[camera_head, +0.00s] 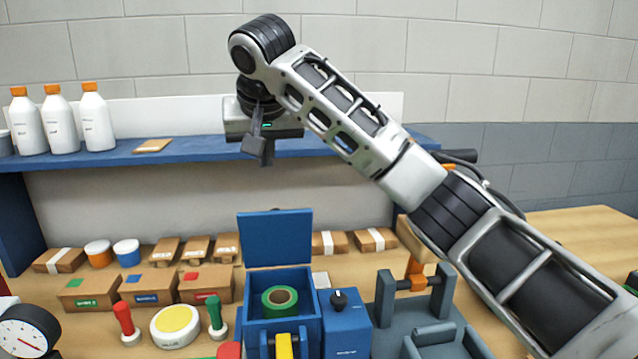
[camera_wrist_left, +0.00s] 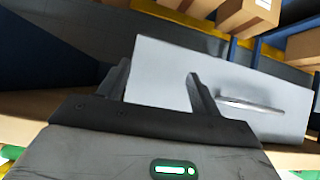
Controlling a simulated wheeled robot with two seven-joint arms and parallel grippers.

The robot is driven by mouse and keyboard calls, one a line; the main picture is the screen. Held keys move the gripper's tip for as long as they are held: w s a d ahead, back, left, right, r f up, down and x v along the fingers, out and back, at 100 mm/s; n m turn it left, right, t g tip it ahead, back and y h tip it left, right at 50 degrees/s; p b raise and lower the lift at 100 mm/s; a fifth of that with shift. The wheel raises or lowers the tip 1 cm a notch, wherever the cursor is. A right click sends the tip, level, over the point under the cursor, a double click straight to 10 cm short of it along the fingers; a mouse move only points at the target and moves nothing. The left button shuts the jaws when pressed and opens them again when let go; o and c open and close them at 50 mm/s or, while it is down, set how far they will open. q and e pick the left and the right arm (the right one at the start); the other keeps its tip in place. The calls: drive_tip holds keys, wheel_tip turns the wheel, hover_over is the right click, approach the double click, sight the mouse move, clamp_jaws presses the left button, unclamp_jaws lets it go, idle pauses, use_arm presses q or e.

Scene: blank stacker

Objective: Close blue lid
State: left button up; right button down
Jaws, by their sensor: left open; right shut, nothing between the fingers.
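The blue lid (camera_head: 275,238) stands upright, open, at the back edge of a blue box (camera_head: 310,312) on the table in the head view. A green tape roll (camera_head: 268,300) lies inside the open box. My right gripper (camera_head: 262,150) is shut and empty, pointing down in front of the blue shelf, above the lid and clear of it. My left gripper (camera_wrist_left: 157,70) shows only in the left wrist view, open and empty, with a light grey panel (camera_wrist_left: 235,85) beyond its fingers. The blue lid cannot be made out there.
A blue box with a black knob (camera_head: 345,325) stands right of the open box. A grey fixture (camera_head: 430,325) is farther right. A green-handled stamp (camera_head: 215,318) and a yellow-topped round button (camera_head: 175,322) stand left. Cartons line the back. The shelf (camera_head: 195,150) holds white bottles (camera_head: 60,122).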

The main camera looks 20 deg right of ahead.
sight(276, 235)
use_arm(q)
drive_tip(key=shift+s+a+r+p, duration=0.35)
drive_tip(key=shift+r+p, duration=0.15)
drive_tip(key=shift+p, duration=0.9)
use_arm(e)
drive_tip(key=shift+w+d+f, duration=0.2)
drive_tip(key=shift+f, duration=1.3)
drive_tip(key=shift+w+d+f, duration=0.15)
drive_tip(key=shift+w+f, duration=0.1)
drive_tip(key=shift+f, duration=1.3)
drive_tip(key=shift+w+d+f, duration=0.2)
drive_tip(key=shift+f, duration=1.3)
use_arm(q)
drive_tip(key=shift+f, duration=0.15)
